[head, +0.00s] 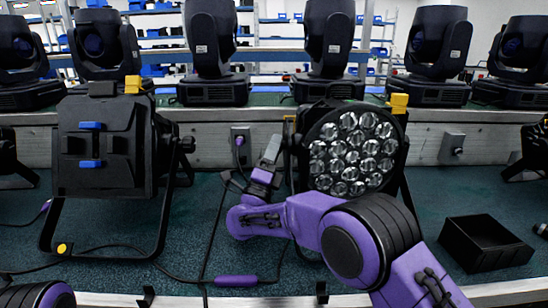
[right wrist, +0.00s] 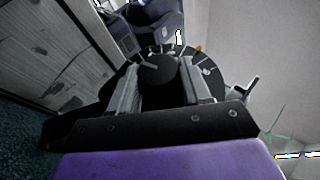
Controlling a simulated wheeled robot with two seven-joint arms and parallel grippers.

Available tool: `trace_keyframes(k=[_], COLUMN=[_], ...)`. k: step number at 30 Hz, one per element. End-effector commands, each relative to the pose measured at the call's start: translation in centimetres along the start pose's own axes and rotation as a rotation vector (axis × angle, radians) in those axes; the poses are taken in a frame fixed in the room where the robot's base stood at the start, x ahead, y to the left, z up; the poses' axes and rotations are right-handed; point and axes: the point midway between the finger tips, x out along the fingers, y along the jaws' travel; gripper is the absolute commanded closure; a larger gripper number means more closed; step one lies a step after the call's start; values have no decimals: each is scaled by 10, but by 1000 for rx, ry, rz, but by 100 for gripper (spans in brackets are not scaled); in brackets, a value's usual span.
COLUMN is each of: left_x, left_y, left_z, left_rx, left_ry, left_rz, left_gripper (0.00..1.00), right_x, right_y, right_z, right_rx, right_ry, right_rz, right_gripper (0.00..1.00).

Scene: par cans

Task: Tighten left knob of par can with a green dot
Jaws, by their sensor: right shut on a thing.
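Two black par cans stand on the teal shelf. The left par can (head: 105,150) shows its back, with a yellow dot (head: 62,248) at its bracket foot. The right par can (head: 355,150) faces me with its clear lenses. I see no green dot; my right arm covers the lower bracket of the right par can. My right gripper (head: 271,150) is at the left side of the right par can. In the right wrist view, its two grey fingers are shut on a round black knob (right wrist: 158,70). My left gripper is not in view.
Dark cables with a purple connector (head: 237,281) lie across the shelf's front. Several moving-head lights stand on the upper ledge behind. Wall sockets (head: 241,143) are behind the par cans.

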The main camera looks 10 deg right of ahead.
Motion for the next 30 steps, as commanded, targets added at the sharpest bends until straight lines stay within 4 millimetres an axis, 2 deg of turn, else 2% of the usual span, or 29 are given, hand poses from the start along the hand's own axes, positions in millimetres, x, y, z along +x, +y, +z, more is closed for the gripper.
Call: trace_keyframes(k=[10, 11, 12, 13, 23, 28, 30], left_x=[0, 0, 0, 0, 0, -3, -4], left_y=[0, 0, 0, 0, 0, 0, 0], left_z=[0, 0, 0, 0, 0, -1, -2], left_rx=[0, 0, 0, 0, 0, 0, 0], left_ry=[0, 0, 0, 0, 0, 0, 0], left_rz=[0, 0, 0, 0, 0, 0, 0], left_gripper=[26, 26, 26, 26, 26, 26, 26], right_x=[2, 2, 2, 2, 4, 25, 24], right_y=[-1, -1, -1, -1, -4, -29, -52], right_z=[-1, -1, -1, -1, 1, 7, 10], right_rx=[1, 1, 1, 1, 1, 4, 4], right_ry=[3, 3, 2, 2, 2, 5, 0], right_rz=[-3, -3, -3, -3, -3, -7, -9], right_gripper=[83, 46, 33, 26, 26, 26, 26])
